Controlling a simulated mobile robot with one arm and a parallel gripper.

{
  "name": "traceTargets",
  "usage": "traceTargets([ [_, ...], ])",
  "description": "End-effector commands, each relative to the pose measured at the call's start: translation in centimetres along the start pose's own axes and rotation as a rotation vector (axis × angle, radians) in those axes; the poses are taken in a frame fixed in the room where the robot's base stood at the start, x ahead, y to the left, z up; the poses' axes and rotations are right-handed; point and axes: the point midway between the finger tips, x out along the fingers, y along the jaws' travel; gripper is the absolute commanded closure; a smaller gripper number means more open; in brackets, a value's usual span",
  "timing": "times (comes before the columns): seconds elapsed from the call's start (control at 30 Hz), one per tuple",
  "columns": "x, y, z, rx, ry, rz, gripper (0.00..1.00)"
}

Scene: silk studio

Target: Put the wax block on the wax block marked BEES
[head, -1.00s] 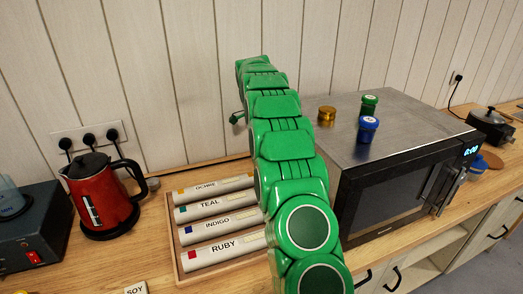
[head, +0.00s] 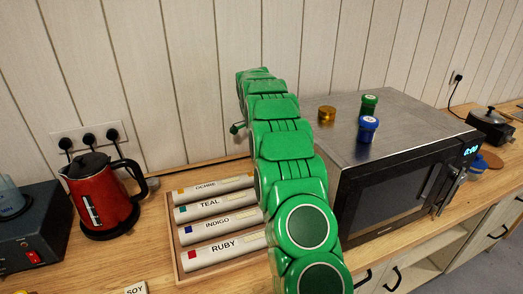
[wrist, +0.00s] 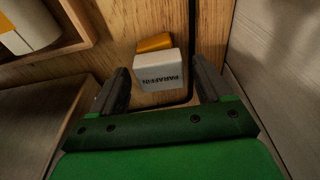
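A white block marked PARAFFIN (wrist: 158,75) shows in the wrist view between the fingers of my gripper (wrist: 163,82). The fingers are spread, with a gap on each side of the block. A yellow-orange block (wrist: 154,42) shows just past its far edge, largely hidden by it. I cannot tell whether the white block rests on it or stands in front, and no BEES lettering shows. In the head view, my arm hides the gripper and both of these blocks. A pale block marked SOY (head: 135,288) is at the bottom edge there.
A wooden tray (head: 177,262) of labelled rolls lies left of my arm. The microwave (head: 390,190) stands close on the right, with small jars on top. A red kettle (head: 102,195) stands at left. A black cable (wrist: 191,60) runs beside the blocks.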

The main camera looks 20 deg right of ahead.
Motion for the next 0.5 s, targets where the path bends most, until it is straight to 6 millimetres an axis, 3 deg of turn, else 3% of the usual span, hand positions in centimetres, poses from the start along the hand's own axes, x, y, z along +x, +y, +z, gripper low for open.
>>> traceTargets([
  [0.27,-0.2,0.0,0.0,0.000,0.000,0.000,0.22],
  [0.5,-3.2,-0.2,-0.1,0.000,0.001,-0.007,0.22],
])
